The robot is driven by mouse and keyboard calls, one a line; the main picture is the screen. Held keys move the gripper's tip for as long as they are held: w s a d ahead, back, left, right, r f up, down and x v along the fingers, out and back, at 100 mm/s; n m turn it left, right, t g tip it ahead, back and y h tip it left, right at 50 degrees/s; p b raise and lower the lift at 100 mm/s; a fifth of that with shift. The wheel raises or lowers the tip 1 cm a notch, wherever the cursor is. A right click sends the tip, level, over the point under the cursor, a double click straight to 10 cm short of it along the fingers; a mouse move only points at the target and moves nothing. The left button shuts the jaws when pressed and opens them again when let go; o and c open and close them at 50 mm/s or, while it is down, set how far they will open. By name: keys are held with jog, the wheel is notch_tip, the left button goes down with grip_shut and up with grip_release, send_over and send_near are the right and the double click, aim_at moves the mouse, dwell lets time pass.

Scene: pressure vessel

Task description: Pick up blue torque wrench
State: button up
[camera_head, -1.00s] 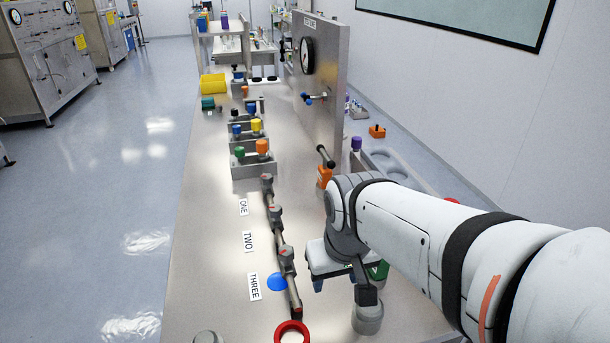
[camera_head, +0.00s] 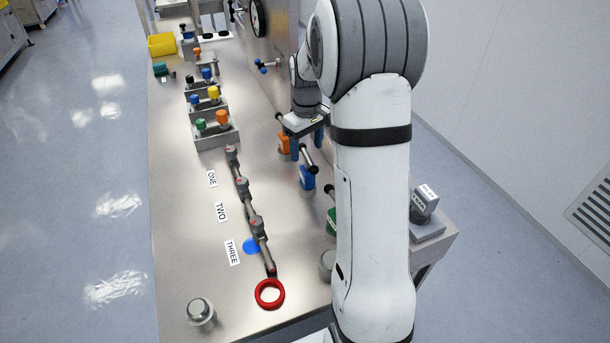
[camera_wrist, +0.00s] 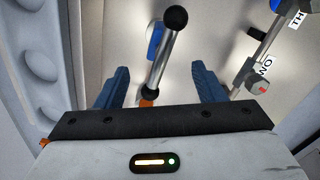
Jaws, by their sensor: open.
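The blue torque wrench (camera_head: 306,177) stands on the steel bench in the head view. Its blue body is low and its grey bar with black ends rises above it. My gripper (camera_head: 308,143) is open and empty over the bench, just beyond the blue wrench. In the wrist view my two blue fingers stand apart (camera_wrist: 162,72), and a grey bar with a black ball end lies between them in the picture. The blue body (camera_wrist: 154,40) shows partly behind that bar. I cannot tell how far the bar is below the fingertips.
An orange wrench (camera_head: 283,143) stands close left of my gripper and a green one (camera_head: 331,219) nearer, partly behind my arm. A pipe with valves (camera_head: 249,205), a red ring (camera_head: 269,293) and blocks with coloured knobs (camera_head: 214,126) stand left. An upright panel stands behind.

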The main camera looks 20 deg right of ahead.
aim_at(308, 156)
jog(key=f, duration=0.2)
jog(key=f+p, duration=0.1)
jog(key=f, duration=0.1)
jog(key=f+p, duration=0.1)
jog(key=f, duration=0.1)
jog(key=shift+s+f, duration=0.2)
jog(key=shift+s, duration=0.05)
grip_shut()
dwell(0.4)
